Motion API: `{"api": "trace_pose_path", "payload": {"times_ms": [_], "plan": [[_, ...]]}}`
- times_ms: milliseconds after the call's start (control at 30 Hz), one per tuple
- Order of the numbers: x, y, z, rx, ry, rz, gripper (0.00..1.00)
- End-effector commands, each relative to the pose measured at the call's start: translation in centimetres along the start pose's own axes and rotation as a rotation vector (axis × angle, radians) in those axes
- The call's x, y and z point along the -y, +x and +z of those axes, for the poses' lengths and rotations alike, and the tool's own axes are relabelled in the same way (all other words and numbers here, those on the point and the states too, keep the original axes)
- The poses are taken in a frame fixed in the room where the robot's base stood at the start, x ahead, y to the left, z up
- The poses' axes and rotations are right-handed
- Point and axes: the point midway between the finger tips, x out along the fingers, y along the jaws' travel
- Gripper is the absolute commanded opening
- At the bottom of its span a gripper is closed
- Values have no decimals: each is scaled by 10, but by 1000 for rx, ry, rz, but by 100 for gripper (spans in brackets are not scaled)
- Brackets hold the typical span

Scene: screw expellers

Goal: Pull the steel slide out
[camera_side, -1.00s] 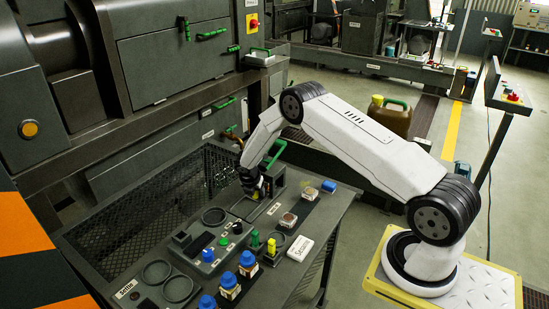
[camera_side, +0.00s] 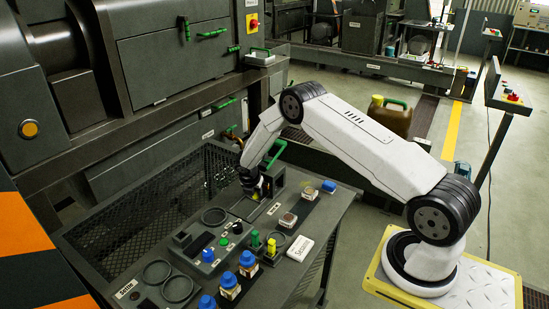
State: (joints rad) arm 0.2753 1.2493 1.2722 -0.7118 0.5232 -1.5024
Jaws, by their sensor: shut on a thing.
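My gripper (camera_side: 256,195) points down over the dark bench, left of the middle of the picture. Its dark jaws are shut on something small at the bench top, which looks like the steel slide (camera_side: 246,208). The slide shows only as a small flat piece with a pale edge beside and below the jaws. The jaws and wrist hide the grip itself, and I cannot tell how far the slide stands out.
A dark box with a green handle (camera_side: 275,152) stands right behind the gripper.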

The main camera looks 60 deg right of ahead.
Motion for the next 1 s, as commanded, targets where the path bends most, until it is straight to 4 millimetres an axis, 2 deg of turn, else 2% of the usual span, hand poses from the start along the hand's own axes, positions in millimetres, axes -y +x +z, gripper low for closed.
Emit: {"api": "trace_pose_path", "payload": {"times_ms": [667,833,1000], "plan": [[-1,-1,-1,1,0,1,0],[-7,-8,-17,2,-4,2,0],[-16,-21,-48,3,-4,2,0]]}}
